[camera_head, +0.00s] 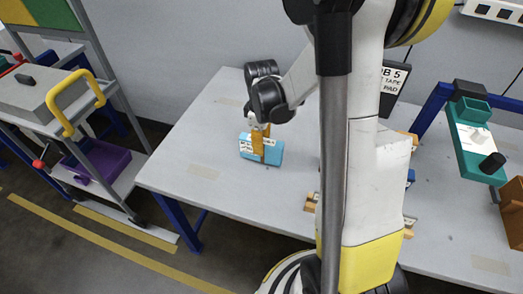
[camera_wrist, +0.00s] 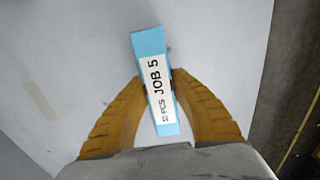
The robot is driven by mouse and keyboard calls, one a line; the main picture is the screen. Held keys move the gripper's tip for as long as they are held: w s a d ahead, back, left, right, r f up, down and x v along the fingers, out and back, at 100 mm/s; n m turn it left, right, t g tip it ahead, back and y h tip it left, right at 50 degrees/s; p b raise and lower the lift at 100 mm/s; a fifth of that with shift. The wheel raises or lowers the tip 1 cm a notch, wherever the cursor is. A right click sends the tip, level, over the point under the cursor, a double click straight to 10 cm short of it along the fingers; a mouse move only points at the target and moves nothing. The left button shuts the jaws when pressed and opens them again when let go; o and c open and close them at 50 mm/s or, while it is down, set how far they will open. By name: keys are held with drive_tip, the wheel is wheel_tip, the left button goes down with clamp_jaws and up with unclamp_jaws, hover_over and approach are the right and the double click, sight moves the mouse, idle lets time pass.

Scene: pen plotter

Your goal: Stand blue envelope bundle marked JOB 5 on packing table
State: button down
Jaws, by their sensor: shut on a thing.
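The blue envelope bundle (camera_wrist: 150,42) has a white label reading JOB 5 and a smaller line of print. It sits between the two orange fingers of my gripper (camera_wrist: 158,100), which are shut on it. In the head view the bundle (camera_head: 272,152) is at the left part of the grey packing table (camera_head: 215,120), with my gripper (camera_head: 260,140) on it from above. It looks upright, its lower edge at or very near the table top. I cannot tell whether it touches the table.
A black JOB 5 sign (camera_head: 393,78) stands at the table's back. My arm hides the table's middle, where orange-brown pieces (camera_head: 311,203) show partly. A teal device (camera_head: 472,140) is at the right. A grey cart with a yellow handle (camera_head: 70,100) stands left. Table around the bundle is clear.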

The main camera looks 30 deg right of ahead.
drive_tip(key=shift+f, duration=0.75)
drive_tip(key=shift+f, duration=0.15)
drive_tip(key=c, duration=1.2)
unclamp_jaws()
drive_tip(key=shift+c, duration=0.2)
